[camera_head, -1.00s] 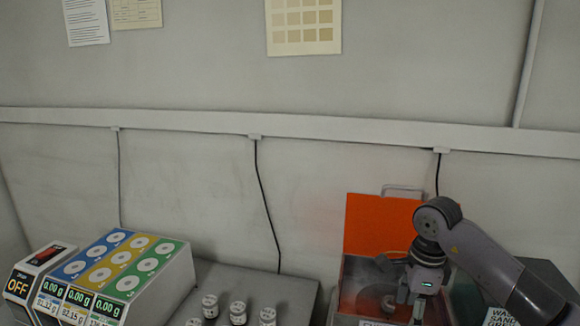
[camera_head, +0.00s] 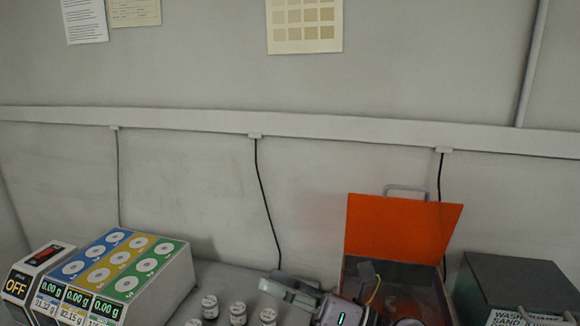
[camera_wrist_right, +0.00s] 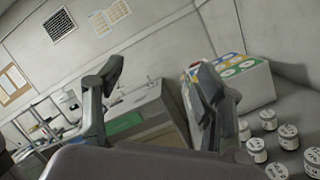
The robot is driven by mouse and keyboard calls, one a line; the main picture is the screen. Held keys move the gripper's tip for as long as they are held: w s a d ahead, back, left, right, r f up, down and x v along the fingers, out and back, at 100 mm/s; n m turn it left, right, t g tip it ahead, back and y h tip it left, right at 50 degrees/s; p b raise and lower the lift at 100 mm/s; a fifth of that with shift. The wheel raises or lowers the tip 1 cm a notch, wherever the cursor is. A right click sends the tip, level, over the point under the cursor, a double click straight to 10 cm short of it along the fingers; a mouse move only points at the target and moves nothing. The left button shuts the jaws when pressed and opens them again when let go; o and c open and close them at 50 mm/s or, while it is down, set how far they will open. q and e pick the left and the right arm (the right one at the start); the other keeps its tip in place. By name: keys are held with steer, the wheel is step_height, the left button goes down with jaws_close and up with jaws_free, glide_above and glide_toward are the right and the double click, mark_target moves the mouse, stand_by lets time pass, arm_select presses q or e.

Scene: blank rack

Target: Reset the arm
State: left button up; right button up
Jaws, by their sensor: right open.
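My right gripper (camera_head: 292,288) is low in the head view, in front of the grey bench and left of the open red box. Part of it is cut off by the bottom edge. In the right wrist view its two fingers stand wide apart (camera_wrist_right: 160,78), with nothing between them. My left gripper is not in view.
An open box with an orange lid (camera_head: 405,228) stands at the right, beside a dark grey box (camera_head: 515,283). Several small white-lidded jars (camera_head: 238,311) stand left of my gripper. A dispenser with blue, yellow and green panels (camera_head: 180,285) is at the left.

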steer(key=w+d+m+t+h, duration=0.4)
steer(key=d+m+t+h, duration=0.85)
steer(key=m, duration=0.85)
steer(key=s+d+f+m+g+h, duration=0.2)
steer(key=d+f+m+h, duration=0.3)
steer(key=f, duration=0.3)
steer(key=s+d+f+m+g+h, duration=0.2)
steer(key=d+f+m, duration=0.2)
steer(key=f+m, duration=0.3)
steer(key=s+d+f+m+g, duration=0.1)
steer(key=s+f+m+g, duration=0.3)
steer(key=s+f+g, duration=0.55)
steer(key=s+f+m+g, duration=0.25)
steer(key=s+f, duration=0.45)
steer(key=s, duration=0.8)
step_height(320, 180, down, 25)
steer(key=g, duration=0.1)
steer(key=s+d+f+g, duration=0.1)
steer(key=s+d+f, duration=0.2)
steer(key=s+f, duration=1.4)
steer(key=shift+s+d+f, duration=0.15)
steer(key=shift+s+f, duration=0.1)
steer(key=shift+s, duration=0.15)
